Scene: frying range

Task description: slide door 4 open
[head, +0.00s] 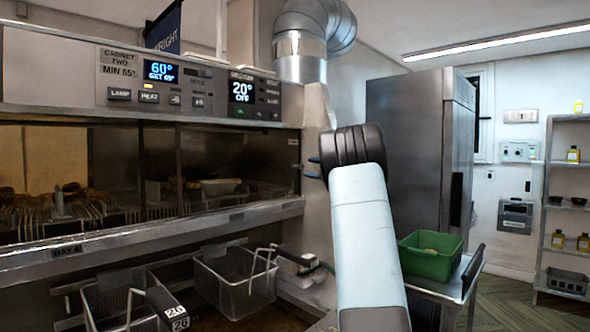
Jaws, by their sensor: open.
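A heated cabinet (45,68) with dark glass sliding doors fills the left side of the head view. Its right-hand glass pane (250,150) reaches the cabinet's right end and looks shut. I cannot read a door number, so I cannot tell which pane is door 4.
Fry baskets (235,280) with handles stand below the cabinet's front ledge (150,238). A green crate (430,255) sits on a metal cart right of my arm. A tall steel fridge (410,140) and a shelf (565,200) with bottles stand behind. Food shows dimly behind the glass.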

